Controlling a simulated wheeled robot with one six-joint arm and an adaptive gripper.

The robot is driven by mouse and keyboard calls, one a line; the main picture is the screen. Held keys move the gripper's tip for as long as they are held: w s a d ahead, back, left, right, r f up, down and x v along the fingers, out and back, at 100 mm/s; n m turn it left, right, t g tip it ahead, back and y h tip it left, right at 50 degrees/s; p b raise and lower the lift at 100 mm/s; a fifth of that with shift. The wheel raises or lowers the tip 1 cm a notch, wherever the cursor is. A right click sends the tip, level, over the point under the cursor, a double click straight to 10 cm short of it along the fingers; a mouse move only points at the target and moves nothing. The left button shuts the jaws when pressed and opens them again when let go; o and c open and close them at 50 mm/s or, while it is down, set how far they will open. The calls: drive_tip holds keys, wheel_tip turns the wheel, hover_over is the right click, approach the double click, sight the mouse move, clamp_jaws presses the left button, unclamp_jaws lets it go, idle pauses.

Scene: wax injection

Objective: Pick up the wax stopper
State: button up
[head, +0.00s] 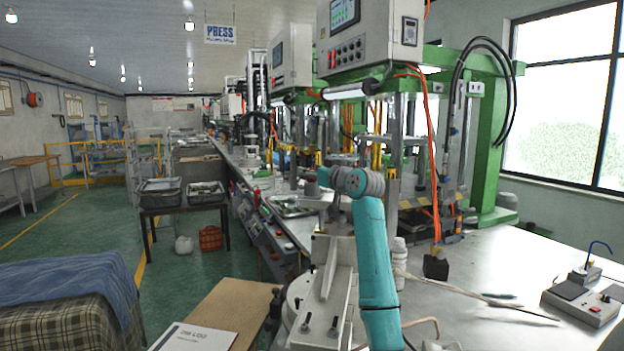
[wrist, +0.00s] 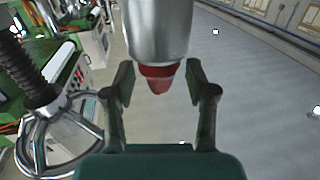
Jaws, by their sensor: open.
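A dark red tapered piece (wrist: 159,76), which looks like the wax stopper, shows at the end of a smooth metal cylinder (wrist: 158,30) in the wrist view. My gripper (wrist: 160,84) is open, with one finger on each side of the red piece. A gap shows between the red piece and each fingertip, so neither finger appears to touch it. In the head view my teal arm reaches up and bends left, and I cannot make out the gripper or the stopper clearly there.
A black ribbed hose and curved metal bars (wrist: 62,140) stand close left of my gripper in the wrist view. In the head view, green press machines (head: 490,150) line the metal bench (head: 470,270). A small control box (head: 582,302) sits at the bench's right. Green floor lies left.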

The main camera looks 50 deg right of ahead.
clamp_jaws()
idle(0.4)
